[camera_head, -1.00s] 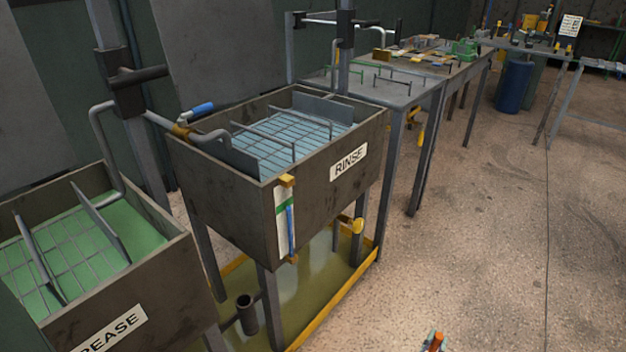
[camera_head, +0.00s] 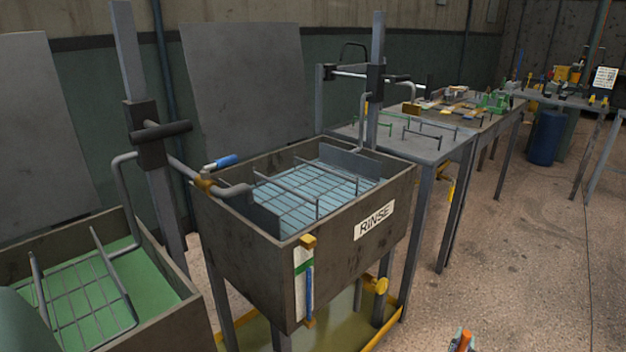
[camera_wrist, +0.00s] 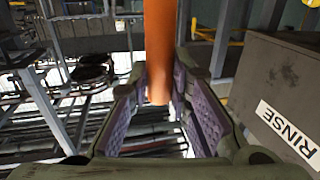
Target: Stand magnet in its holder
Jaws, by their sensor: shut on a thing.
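My gripper (camera_wrist: 157,105) is shut on an orange rod (camera_wrist: 157,45), which looks to be the magnet or its handle. The rod runs up out of the top of the wrist view between the two purple-padded fingers, and its lower end shows between them. In the head view the rod's orange end (camera_head: 464,339) shows small at the bottom edge, right of the rinse tank, with the gripper mostly cut off below. I cannot pick out the magnet's holder for certain in either view.
The rinse tank (camera_head: 340,265) stands mid-picture, with a wire rack and blue liquid inside. A tank with green liquid (camera_head: 168,325) is at the lower left. A grey table (camera_head: 433,150) with green-handled bars stands behind. The floor (camera_head: 530,260) at right is clear.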

